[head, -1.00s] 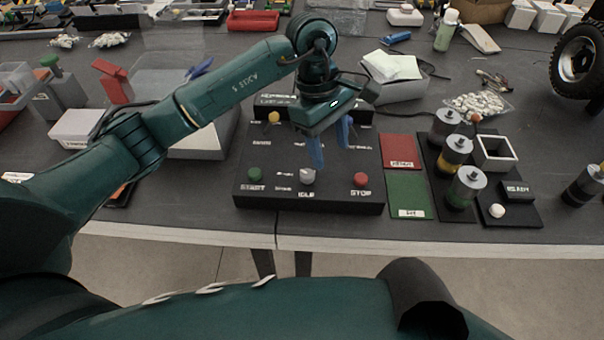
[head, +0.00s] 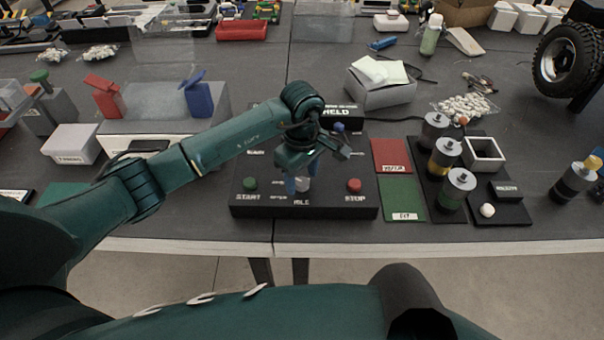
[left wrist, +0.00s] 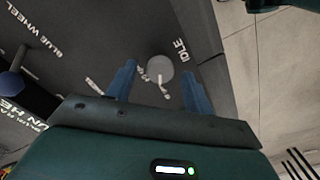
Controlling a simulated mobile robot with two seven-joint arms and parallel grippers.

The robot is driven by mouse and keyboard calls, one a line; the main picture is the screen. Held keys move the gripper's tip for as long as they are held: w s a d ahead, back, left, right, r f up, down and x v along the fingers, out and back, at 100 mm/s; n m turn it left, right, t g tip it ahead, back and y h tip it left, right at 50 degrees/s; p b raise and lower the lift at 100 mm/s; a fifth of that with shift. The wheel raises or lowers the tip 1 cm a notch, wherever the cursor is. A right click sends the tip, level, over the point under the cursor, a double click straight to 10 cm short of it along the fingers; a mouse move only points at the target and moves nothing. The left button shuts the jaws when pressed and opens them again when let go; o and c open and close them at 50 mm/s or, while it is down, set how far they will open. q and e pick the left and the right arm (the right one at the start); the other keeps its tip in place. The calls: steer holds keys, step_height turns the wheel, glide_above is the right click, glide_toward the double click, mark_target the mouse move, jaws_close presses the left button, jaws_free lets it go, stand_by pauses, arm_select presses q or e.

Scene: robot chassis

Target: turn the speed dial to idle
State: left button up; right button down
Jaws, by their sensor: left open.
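The speed dial (head: 303,184) is a light grey knob on the front of the black control box (head: 340,206), between the green START button (head: 250,184) and the red STOP button (head: 354,185). The word IDLE is printed just in front of it. In the left wrist view the dial (left wrist: 160,69) shows as a round grey disc with a pale pointer line. My left gripper (head: 300,182) is over the dial. Its blue fingers (left wrist: 158,88) are open, one on each side of the dial with gaps. My arm hides part of the box. My right gripper is not in view.
A blue knob (head: 338,128) stands at the back of the box. Red and green mats (head: 402,198) and a black tray with several cylinders (head: 455,187) lie to the right. A grey box with paper (head: 383,93) stands behind. The table's front edge is close.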

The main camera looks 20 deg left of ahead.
arm_select(q)
steer(key=shift+f, duration=0.4)
steer(key=shift+c, duration=0.2)
steer(key=c, duration=0.9)
